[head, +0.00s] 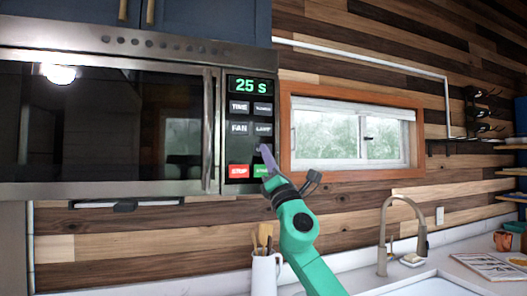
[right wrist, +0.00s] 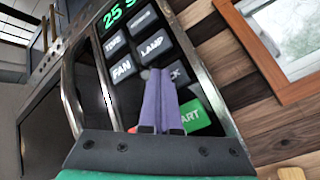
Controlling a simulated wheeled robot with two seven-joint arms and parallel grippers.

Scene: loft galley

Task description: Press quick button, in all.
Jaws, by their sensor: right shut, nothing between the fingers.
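The microwave's control panel (head: 249,150) shows a green display (head: 249,85) reading "25 S". The quick button shows in the right wrist view (right wrist: 180,73) as a dark key with only "CK" readable; my fingers cover the rest. My right gripper (head: 265,150) is shut and empty, its purple fingers pointing at the panel. In the right wrist view the fingertips (right wrist: 158,73) lie over the left part of the quick button. I cannot tell whether they touch it. My left gripper is not in view.
The TIME (head: 239,107), FAN (head: 239,128) and LAMP (head: 263,129) buttons sit above. The red STOP (head: 238,171) and green START (head: 260,171) buttons sit below, START partly hidden by my gripper. The microwave door handle (head: 208,130) stands left of the panel. A utensil jug (head: 266,275) stands below.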

